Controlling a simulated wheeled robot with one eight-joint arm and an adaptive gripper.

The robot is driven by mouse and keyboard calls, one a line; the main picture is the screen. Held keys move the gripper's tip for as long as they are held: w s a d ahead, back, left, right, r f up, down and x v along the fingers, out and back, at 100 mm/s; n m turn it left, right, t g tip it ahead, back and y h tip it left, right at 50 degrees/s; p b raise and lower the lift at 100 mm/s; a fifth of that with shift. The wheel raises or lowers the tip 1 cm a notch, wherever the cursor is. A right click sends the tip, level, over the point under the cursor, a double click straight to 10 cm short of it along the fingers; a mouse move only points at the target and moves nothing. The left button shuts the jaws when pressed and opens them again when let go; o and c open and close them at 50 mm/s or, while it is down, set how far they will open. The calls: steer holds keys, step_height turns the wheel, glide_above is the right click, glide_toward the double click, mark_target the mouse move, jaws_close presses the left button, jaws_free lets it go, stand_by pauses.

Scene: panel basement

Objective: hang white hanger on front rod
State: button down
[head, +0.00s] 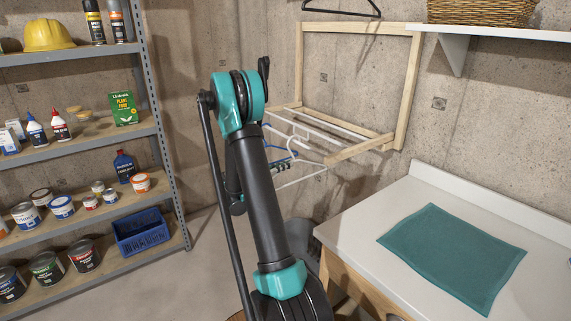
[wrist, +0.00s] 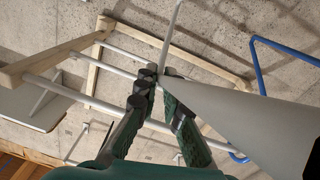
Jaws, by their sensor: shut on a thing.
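The white hanger (head: 302,178) is held in front of the wall rack, and its body looms large and close at the right of the wrist view (wrist: 255,115). My gripper (wrist: 160,85) is shut on it near the base of its hook, which runs up out of that picture. In the head view my arm hides most of the gripper. The wooden rack (head: 345,153) carries several white rods; the front rod (wrist: 85,98) passes behind my fingers in the wrist view. I cannot tell whether the hook touches a rod.
A blue hanger (wrist: 256,65) is close beside the white one. A black hanger (head: 343,13) is above the rack. A white counter (head: 390,215) with a teal mat (head: 455,255) stands at right. Loaded shelves (head: 85,150) stand at left, with open floor between.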

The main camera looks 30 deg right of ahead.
steer(key=c, duration=1.6)
jaws_free()
steer(key=shift+a, duration=0.1)
